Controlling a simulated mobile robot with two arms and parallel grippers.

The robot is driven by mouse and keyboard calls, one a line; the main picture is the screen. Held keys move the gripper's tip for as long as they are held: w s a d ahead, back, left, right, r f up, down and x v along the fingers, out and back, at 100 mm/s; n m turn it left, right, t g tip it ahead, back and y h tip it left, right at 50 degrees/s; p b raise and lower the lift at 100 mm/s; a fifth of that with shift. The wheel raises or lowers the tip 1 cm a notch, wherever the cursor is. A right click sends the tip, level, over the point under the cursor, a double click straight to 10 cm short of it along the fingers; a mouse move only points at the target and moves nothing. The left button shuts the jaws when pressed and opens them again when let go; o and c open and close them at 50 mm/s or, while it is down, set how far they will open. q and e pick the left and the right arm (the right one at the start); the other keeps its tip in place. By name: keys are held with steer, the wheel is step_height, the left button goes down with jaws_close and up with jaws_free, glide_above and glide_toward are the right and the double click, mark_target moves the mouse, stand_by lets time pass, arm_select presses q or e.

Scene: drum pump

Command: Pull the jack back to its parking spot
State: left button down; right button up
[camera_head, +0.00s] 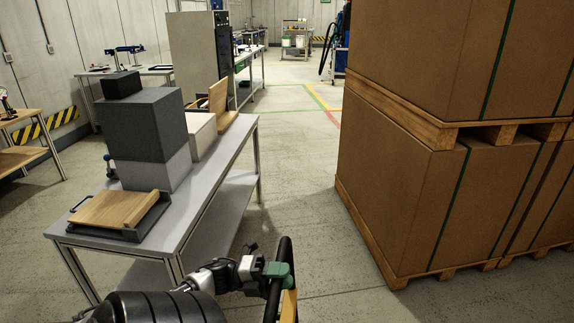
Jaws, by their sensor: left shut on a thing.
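The jack shows only by its handle (285,250), a black loop with a yellow part below it, at the bottom middle of the head view. My left gripper (272,269) is shut on the side of this loop, where a green piece sits. The rest of the jack is below the picture. My right gripper is not in view. I cannot tell which floor area is the parking spot.
Strapped cardboard boxes on wooden pallets (442,128) stand close on the right. A metal table (222,165) with grey blocks and a wooden board stands on the left. Clear floor (298,185) runs between them toward coloured floor lines (321,101) and a far shelf cart (295,40).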

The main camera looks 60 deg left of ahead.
arm_select(q)
steer(key=shift+a+r, duration=0.25)
steer(key=shift+r, duration=0.1)
steer(key=c, duration=1)
jaws_free()
steer(key=shift+o, duration=0.8)
steer(key=shift+s+f, duration=0.15)
steer(key=shift+f, duration=0.05)
steer(key=shift+f, duration=0.1)
steer(key=shift+s+a+f, duration=0.1)
steer(key=shift+s+a, duration=0.15)
steer(key=shift+s, duration=0.05)
steer(key=b+v, duration=0.3)
steer(key=v, duration=0.7)
